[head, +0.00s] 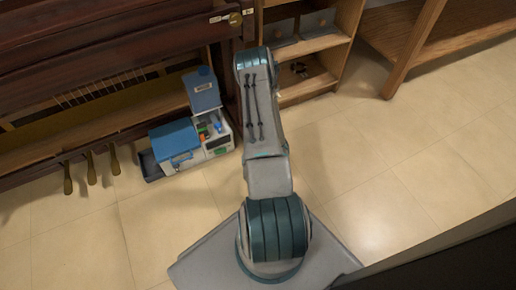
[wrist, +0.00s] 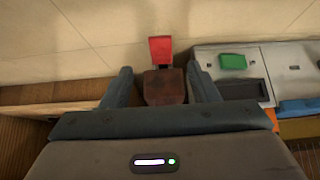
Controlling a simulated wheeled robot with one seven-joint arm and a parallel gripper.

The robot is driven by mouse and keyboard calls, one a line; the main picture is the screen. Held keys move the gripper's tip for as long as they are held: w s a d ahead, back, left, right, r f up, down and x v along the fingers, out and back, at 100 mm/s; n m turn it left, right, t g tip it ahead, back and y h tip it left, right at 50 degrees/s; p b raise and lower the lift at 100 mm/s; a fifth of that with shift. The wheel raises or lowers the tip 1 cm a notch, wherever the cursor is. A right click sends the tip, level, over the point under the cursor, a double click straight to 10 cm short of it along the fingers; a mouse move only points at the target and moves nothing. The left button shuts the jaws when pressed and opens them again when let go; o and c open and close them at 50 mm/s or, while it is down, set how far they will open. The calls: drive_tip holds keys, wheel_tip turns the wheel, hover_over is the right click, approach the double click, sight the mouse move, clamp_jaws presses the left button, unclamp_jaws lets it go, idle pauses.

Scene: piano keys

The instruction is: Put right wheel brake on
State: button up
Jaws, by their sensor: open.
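In the wrist view, a red tab (wrist: 161,50) sticks out from a dark brown-red block (wrist: 165,86), which looks like the wheel brake. My gripper (wrist: 161,72) is open, one finger on each side of the block. The red tab lies just beyond the fingertips, between them in the picture. I cannot tell whether the fingers touch the block. In the head view, the dark wooden piano (head: 110,75) stands at the left and my arm reaches toward its right end. My gripper and the brake are hidden there.
A blue and grey machine (head: 190,140) stands on the floor left of my arm; its grey top with a green button (wrist: 232,62) is close right of my gripper in the wrist view. A wooden shelf (head: 345,45) is behind. Tiled floor (head: 400,170) is clear at right.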

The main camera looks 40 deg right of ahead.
drive_tip(key=shift+p+v, duration=0.65)
drive_tip(key=shift+v, duration=1.75)
